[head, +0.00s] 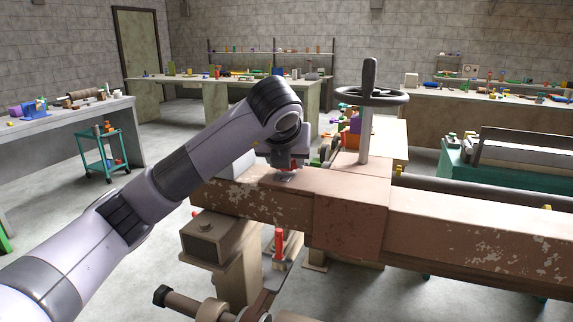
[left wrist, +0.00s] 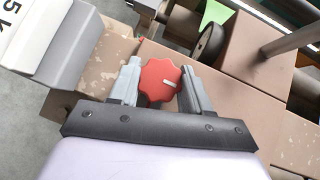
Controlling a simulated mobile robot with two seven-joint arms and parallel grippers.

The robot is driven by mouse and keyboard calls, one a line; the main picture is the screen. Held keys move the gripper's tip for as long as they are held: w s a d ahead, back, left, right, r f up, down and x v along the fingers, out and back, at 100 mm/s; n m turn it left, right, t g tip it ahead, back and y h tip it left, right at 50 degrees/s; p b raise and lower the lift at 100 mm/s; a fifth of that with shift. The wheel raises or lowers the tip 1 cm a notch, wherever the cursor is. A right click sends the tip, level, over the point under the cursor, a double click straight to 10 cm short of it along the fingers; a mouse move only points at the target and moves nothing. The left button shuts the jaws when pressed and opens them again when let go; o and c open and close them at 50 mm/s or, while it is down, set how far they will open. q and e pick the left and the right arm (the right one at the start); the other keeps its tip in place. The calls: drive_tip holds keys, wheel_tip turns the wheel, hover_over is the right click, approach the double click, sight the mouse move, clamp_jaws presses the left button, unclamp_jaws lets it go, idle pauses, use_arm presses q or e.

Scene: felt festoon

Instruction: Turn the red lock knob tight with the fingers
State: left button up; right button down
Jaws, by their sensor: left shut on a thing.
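The red lock knob (left wrist: 160,81) is a scalloped disc with a white mark on its face. In the left wrist view it sits on the worn brown beam, between the two grey fingers of my left gripper (left wrist: 162,84). The fingers are closed on its sides. In the head view my left gripper (head: 287,165) points down at the top of the beam, and only a bit of red shows at its fingertips. My right gripper is not in view.
The brown beam (head: 460,235) runs across to the right. A handwheel (head: 370,96) on a post stands right of my left gripper. A white block marked 5 K (left wrist: 40,35) is close on the left in the wrist view. A teal trolley (head: 103,150) stands farther off.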

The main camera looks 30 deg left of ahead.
use_arm(q)
drive_tip(key=m+h+b, duration=0.1)
drive_tip(key=m+h, duration=0.1)
drive_tip(key=shift+a+m+t+b, duration=0.15)
drive_tip(key=shift+m+t+b, duration=0.2)
drive_tip(key=shift+m+t, duration=0.05)
drive_tip(key=shift+m+h, duration=0.7)
drive_tip(key=shift+m, duration=0.2)
drive_tip(key=shift+a+r+m+h, duration=0.1)
drive_tip(key=shift+m+h, duration=0.6)
drive_tip(key=shift+m, duration=0.2)
drive_tip(key=m+h, duration=0.2)
drive_tip(key=shift+r+m, duration=0.15)
drive_tip(key=shift+m, duration=0.15)
drive_tip(key=m+g+h+p, duration=0.1)
drive_tip(key=m+h+p, duration=0.1)
drive_tip(key=m+g+h+p, duration=0.1)
drive_tip(key=m+p, duration=0.1)
drive_tip(key=m, duration=0.1)
drive_tip(key=shift+w+h, duration=0.15)
drive_tip(key=shift+h, duration=0.25)
drive_tip(key=shift+m+g+h, duration=0.4)
drive_tip(key=shift+m+g, duration=0.2)
drive_tip(key=shift+m, duration=0.4)
drive_tip(key=shift+m+g+h+p, duration=0.3)
drive_tip(key=shift+m+g+h, duration=0.25)
drive_tip(key=shift+m, duration=0.45)
drive_tip(key=shift+g, duration=0.25)
